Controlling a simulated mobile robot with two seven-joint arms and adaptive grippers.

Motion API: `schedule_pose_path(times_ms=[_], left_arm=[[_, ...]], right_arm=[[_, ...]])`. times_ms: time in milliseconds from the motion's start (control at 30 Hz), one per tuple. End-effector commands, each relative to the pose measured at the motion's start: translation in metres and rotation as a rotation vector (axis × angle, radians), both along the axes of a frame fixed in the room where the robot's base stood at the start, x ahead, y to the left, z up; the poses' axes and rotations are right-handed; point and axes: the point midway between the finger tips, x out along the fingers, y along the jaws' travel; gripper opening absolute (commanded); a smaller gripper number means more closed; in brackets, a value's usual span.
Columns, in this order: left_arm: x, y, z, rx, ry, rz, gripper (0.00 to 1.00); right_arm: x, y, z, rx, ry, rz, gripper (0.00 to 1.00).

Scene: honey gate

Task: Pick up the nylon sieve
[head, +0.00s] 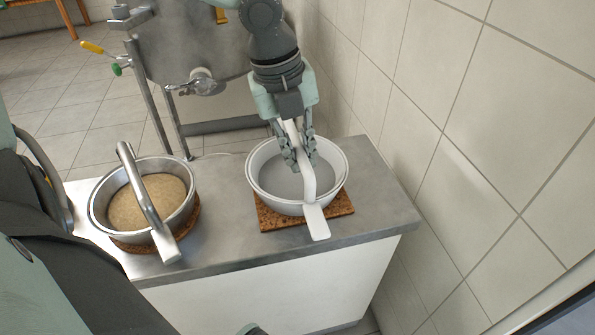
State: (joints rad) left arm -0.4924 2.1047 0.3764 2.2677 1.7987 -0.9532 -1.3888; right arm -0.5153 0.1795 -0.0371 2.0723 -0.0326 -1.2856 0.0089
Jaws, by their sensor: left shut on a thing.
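The nylon sieve (268,192), a white round bowl with a grey mesh floor and a white handle arching over it, is at the right end of the steel-topped counter. A flat white tab (317,223) sticks out at its front. My left gripper (297,160) reaches down from above and is shut on the arched handle. Its fingers hide part of the handle and mesh. The sieve is over a brown cork mat (275,222); I cannot tell whether it touches the mat. My right gripper is not in view.
A steel sieve (190,210) with a brownish mesh and an arched metal handle sits on another cork mat at the counter's left. Bare counter (222,200) lies between them. A steel tank (185,50) stands behind. A tiled wall (480,150) is close on the right.

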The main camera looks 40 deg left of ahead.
Motion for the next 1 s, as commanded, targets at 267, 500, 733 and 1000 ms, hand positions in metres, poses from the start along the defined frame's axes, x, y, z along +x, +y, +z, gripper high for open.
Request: schedule_pose_path(times_ms=[267, 500, 733, 1000], left_arm=[[0.0, 0.0, 0.0, 0.001, 0.001, 0.0, 0.0], [0.0, 0.0, 0.0, 0.001, 0.001, 0.0, 0.0], [0.0, 0.0, 0.0, 0.0, 0.0, 0.0, 0.0], [0.001, 0.0, 0.01, -0.001, -0.003, 0.001, 0.0]], right_arm=[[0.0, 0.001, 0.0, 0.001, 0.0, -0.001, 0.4], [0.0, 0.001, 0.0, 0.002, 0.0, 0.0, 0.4], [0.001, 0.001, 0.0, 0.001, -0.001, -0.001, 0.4], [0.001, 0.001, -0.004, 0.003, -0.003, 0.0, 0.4]])
